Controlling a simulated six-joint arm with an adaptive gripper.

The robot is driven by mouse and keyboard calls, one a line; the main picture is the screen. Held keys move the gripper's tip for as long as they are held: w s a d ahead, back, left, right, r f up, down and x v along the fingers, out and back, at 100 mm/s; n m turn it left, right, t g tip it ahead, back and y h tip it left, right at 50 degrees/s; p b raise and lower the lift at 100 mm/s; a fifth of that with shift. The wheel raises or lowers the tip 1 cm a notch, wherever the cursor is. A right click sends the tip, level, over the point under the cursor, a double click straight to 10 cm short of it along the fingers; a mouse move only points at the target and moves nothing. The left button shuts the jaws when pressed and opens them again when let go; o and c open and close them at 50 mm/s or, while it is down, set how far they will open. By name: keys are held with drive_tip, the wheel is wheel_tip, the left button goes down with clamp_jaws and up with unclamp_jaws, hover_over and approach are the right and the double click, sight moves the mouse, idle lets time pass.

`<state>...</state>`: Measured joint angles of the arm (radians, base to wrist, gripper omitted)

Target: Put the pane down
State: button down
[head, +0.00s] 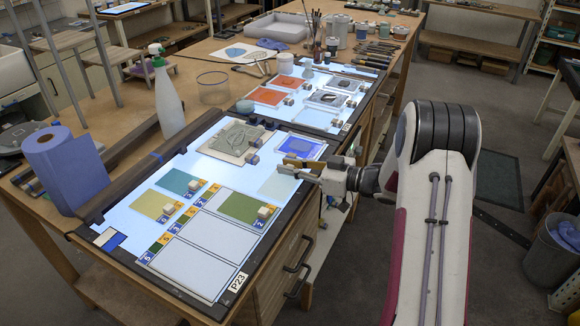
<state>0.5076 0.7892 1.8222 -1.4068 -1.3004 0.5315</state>
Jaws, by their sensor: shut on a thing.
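My gripper (297,169) is over the right edge of the lit table (102,221), with its fingers pointing left. It is shut on a pane, but the fingers hide most of the grip. A narrow amber-brown strip (298,161) shows at the fingers; I cannot tell if it is the pane's edge. A blue-violet pane (303,146) shows just behind the fingers. A pale, greenish square (278,187) shows on the lit surface below and left of them. A teal pane (174,181), a yellow-olive pane (151,204) and a green pane (238,207) lie farther left and nearer.
Pale outlined spaces (193,267) with number tags fill the table's near end. A patterned pane (232,138) lies behind. A blue roll (66,168) and spray bottle (168,95) stand left. A second lit table (330,124) holds orange panes (267,96) farther back.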

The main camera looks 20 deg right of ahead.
drive_tip(key=shift+f, duration=0.1)
drive_tip(key=c, duration=2.3)
unclamp_jaws()
drive_tip(key=shift+s+d, duration=0.1)
drive_tip(key=shift+d, duration=0.05)
drive_tip(key=v, duration=1.1)
drive_tip(key=shift+s+d, duration=0.2)
drive_tip(key=shift+s, duration=0.05)
